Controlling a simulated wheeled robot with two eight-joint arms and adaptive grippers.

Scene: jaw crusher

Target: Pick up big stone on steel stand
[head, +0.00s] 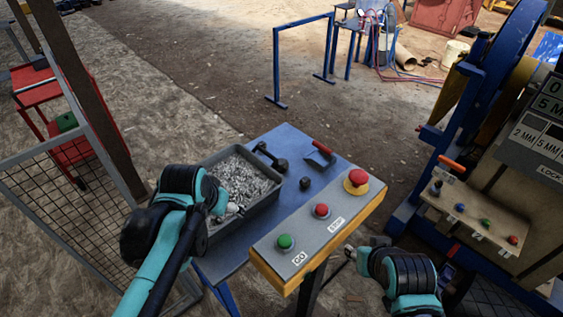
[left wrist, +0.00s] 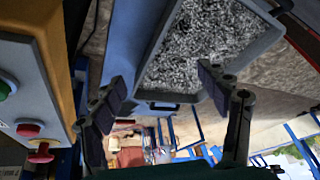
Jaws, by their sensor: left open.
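A blue steel stand (head: 232,262) carries a grey tray (head: 225,235) of grey crushed stone (head: 245,178). A small dark lump (head: 305,183), possibly a stone, lies on the stand right of the tray; its kind is unclear. My left gripper (head: 232,211) is over the tray's near side, partly hidden by its own arm. In the left wrist view the left gripper (left wrist: 160,97) is open and empty, its pads apart, with the tray (left wrist: 167,97) and gravel (left wrist: 200,45) beyond. My right gripper (head: 347,257) is low, beside the control box; its jaw state is unclear.
A black hammer-like tool (head: 271,158) and a red-handled tool (head: 321,154) lie on the stand. A control box (head: 318,226) with green and red buttons borders its near right side. The blue crusher (head: 490,80) stands right, a mesh fence (head: 70,215) left.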

